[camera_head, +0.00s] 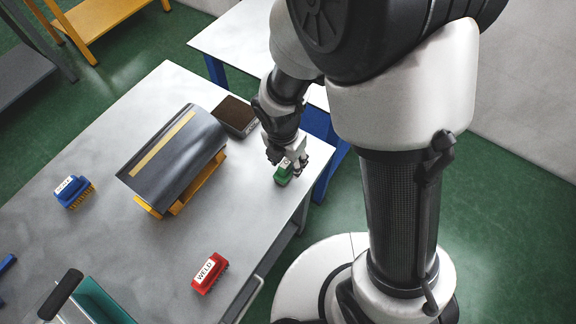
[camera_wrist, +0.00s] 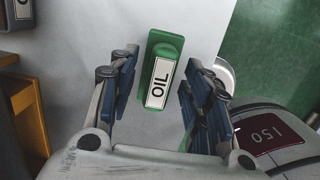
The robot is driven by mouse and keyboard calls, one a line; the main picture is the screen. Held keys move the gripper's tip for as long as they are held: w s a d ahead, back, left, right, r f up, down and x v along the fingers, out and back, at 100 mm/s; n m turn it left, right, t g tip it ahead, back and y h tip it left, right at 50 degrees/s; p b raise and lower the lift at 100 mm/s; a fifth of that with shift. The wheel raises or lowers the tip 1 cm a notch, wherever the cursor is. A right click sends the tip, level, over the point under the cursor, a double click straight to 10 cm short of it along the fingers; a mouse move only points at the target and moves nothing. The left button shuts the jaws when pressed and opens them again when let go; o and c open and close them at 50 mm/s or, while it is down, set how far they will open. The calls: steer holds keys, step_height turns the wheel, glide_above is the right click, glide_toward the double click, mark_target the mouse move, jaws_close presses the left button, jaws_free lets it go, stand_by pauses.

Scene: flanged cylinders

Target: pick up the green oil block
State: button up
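The green oil block (camera_wrist: 167,50) has a white label reading OIL. In the wrist view it lies between the two fingers of my gripper (camera_wrist: 158,95), with gaps visible on both sides. My gripper is open around it. In the head view the green block (camera_head: 283,174) sits near the right edge of the grey table, and my gripper (camera_head: 287,162) is right above it, partly hiding it.
A dark curved sheet on a yellow stand (camera_head: 146,208) and a dark box (camera_head: 236,116) stand left of my gripper. A red WELD block (camera_head: 210,273) and a blue block (camera_head: 73,191) lie on the grey table (camera_head: 130,265). The table's right edge is close.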

jaws_close()
stand_by(0.3)
steer(key=shift+r, duration=0.1)
step_height(320, 180, up, 20)
steer(key=p, duration=0.8)
steer(key=c, duration=0.5)
jaws_free()
steer(key=c, duration=0.5)
